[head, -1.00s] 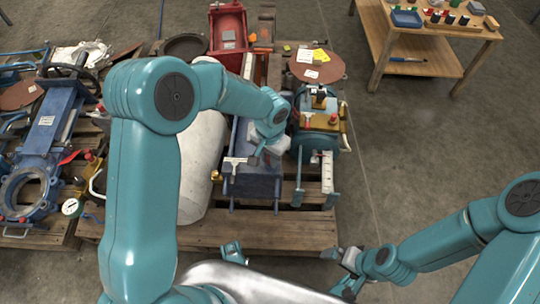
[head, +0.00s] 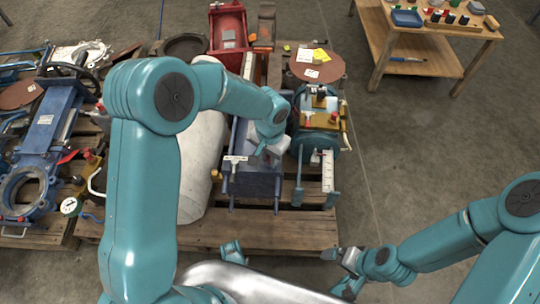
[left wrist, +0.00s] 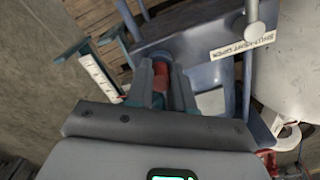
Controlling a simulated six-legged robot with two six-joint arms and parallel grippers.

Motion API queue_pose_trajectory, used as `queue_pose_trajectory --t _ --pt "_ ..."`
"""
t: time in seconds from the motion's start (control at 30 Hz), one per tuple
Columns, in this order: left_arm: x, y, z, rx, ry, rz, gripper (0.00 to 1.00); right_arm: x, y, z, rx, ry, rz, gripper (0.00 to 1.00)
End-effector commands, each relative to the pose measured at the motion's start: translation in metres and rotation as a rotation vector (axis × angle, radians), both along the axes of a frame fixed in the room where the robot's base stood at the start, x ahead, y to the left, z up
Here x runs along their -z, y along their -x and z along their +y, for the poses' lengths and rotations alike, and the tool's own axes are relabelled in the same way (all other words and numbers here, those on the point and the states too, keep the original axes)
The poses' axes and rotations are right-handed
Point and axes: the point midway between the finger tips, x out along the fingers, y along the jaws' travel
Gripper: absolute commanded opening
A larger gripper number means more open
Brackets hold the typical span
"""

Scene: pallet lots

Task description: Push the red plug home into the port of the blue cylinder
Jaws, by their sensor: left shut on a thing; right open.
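The red plug (left wrist: 161,70) shows between the two fingers of my left gripper (left wrist: 163,80) in the left wrist view, and the gripper is shut on it. The blue cylinder (head: 250,184) lies on the pallet in the middle of the head view, with a white label at its near end. Its blue body also shows in the left wrist view (left wrist: 200,75). My left gripper (head: 267,150) is over its right side in the head view. The port is hidden, and I cannot tell whether the plug touches it. My right gripper (head: 343,269) is open and empty, in front of the pallet.
A teal machine (head: 322,137) stands close to the right. A blue flanged valve (head: 40,165) lies on the left pallet. A wooden table (head: 425,45) stands back right. The floor at right is clear.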

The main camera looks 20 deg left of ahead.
Motion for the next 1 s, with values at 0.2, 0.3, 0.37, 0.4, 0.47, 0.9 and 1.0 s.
queue_pose_trajectory --t 0.2,0.3,0.37,0.4,0.47,0.9,1.0 --pt "0.0151 0.0031 -0.0002 -0.001 0.002 0.01 0.0 0.0071 0.0 0.0 0.0 0.0 0.0 1.0" --pt "0.0166 0.0032 0.0002 -0.002 0.002 0.011 0.0 0.0081 0.0 0.0 0.0 0.0 0.0 1.0" --pt "0.017 0.0035 0.0004 -0.002 0.002 0.011 0.0 0.0082 -0.0001 0.0 0.0 0.0 0.0 1.0" --pt "0.0172 0.0036 0.0006 -0.003 0.001 0.012 0.0 0.0083 0.0 0.0 0.0 0.0 0.0 1.0" --pt "0.0176 0.0037 0.0009 -0.003 0.001 0.012 0.0 0.0085 0.0 0.0 0.0 0.0 0.0 1.0" --pt "0.0185 0.0045 -0.0005 -0.008 0.004 0.015 0.51 0.0096 -0.0001 0.0 0.0 0.0 0.0 1.0" --pt "0.0186 0.0046 -0.0009 -0.008 0.005 0.015 0.51 0.0096 -0.0001 0.0 0.0 0.0 0.0 1.0"
